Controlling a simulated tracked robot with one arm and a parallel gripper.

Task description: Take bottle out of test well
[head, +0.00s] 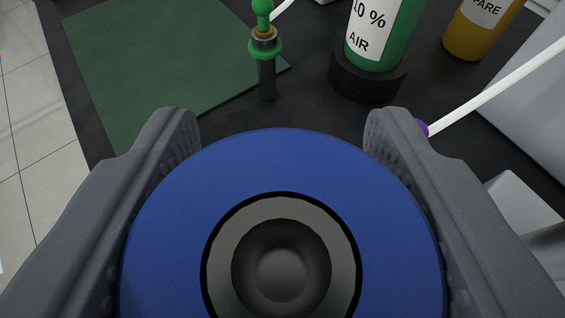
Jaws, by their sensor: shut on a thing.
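My gripper (283,120) is shut on a large blue round thing, which I take to be the bottle (282,165). The grey fingers press on its left and right sides. I look at its round face, with a grey ring and a dark round centre. It fills the lower middle of the view and hides what lies beneath and behind it. I cannot make out the test well, nor tell whether the bottle touches it.
A green bottle (385,45) labelled AIR stands in a black round holder (368,85) beyond my gripper. A yellow bottle (482,30) is at the upper right. A green-topped post (266,75) stands by a green mat (150,60). A white tube (500,85) crosses at right.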

